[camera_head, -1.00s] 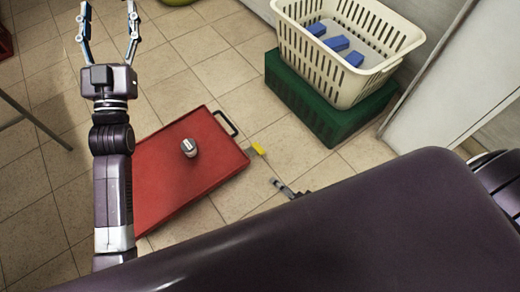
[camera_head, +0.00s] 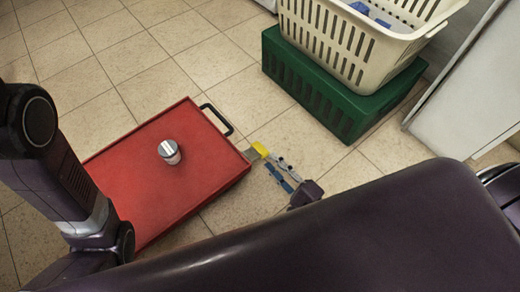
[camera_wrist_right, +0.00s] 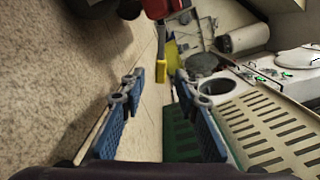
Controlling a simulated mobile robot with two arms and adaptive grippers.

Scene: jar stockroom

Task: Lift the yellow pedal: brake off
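The yellow pedal (camera_head: 259,149) sticks out at the right edge of a flat red cart (camera_head: 185,172) on the floor. In the right wrist view the pedal (camera_wrist_right: 171,62) is upright, just ahead of the fingertips and nearer the right finger. My right gripper (camera_head: 275,166) is low beside the cart, close to the pedal. Its two blue-padded fingers (camera_wrist_right: 159,80) are apart with nothing between them. Whether a finger touches the pedal, I cannot tell. My left arm shows at the left of the head view, its gripper out of frame.
A jar (camera_head: 169,151) with a pale lid stands on the cart, near a black handle (camera_head: 217,119). A cream basket (camera_head: 345,45) holding blue items sits on a green crate (camera_head: 322,95) at upper right. A white panel (camera_head: 465,90) stands at right. Tiled floor is free around the cart.

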